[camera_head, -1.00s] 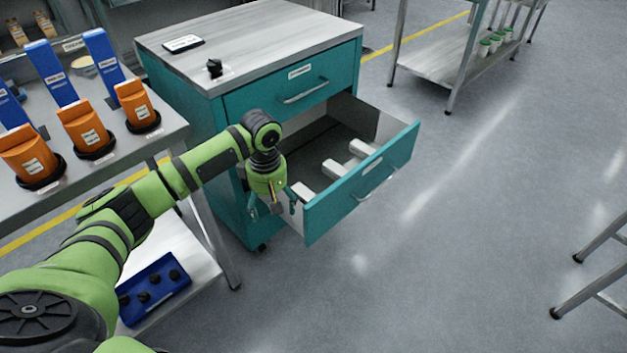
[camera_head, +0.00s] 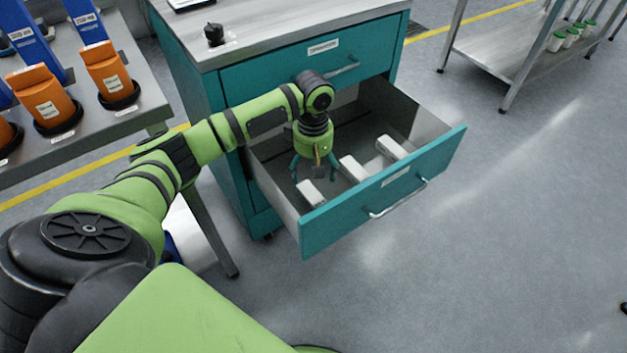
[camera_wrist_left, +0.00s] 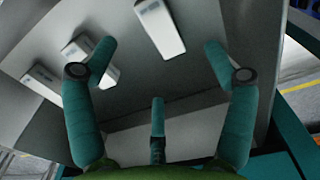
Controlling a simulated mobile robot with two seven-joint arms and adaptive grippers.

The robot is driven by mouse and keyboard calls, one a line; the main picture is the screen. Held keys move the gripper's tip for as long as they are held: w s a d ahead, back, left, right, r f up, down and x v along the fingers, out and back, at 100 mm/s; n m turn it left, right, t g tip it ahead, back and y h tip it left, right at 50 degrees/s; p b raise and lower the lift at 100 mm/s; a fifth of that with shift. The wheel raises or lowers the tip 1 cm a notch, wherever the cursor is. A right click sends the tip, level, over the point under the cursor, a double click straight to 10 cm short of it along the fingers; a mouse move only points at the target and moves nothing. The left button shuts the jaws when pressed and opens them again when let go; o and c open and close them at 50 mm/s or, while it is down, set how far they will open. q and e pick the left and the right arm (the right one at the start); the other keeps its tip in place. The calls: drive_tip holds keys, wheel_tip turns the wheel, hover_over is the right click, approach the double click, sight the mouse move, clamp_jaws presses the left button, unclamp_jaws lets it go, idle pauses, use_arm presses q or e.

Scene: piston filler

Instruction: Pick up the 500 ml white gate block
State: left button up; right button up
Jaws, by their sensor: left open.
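Three white blocks lie apart in the open drawer: a left block (camera_head: 311,193), a middle block (camera_head: 353,169) and a right block (camera_head: 391,147). Their labels are too small to read, so I cannot tell which is the 500 ml one. My left gripper (camera_head: 316,172) points down over the drawer, close to the left block, open and empty. In the left wrist view the open fingers (camera_wrist_left: 158,75) show with one white block (camera_wrist_left: 160,28) ahead of the gap between them. Another block (camera_wrist_left: 90,62) is partly behind one finger. My right gripper is not in view.
The teal drawer front (camera_head: 385,195) and its side walls surround the blocks. The cabinet top (camera_head: 270,30) stands behind the arm. A table with orange containers (camera_head: 45,100) is at the left.

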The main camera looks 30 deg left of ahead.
sight(314, 192)
use_arm(q)
drive_tip(key=f+b, duration=0.1)
drive_tip(key=f, duration=0.1)
drive_tip(key=f+b, duration=0.1)
drive_tip(key=shift+w+f, duration=0.2)
drive_tip(key=shift+f, duration=0.2)
drive_tip(key=shift+f+b, duration=0.6)
wheel_tip(314, 192, down, 2)
drive_tip(key=shift+b, duration=0.35)
drive_tip(key=f, duration=0.1)
drive_tip(key=f+b, duration=0.1)
drive_tip(key=f, duration=0.2)
drive_tip(key=shift+w+a+b, duration=0.1)
drive_tip(key=shift+w+b, duration=0.15)
drive_tip(key=shift+b, duration=0.1)
drive_tip(key=shift+f, duration=0.2)
drive_tip(key=c, duration=1.3)
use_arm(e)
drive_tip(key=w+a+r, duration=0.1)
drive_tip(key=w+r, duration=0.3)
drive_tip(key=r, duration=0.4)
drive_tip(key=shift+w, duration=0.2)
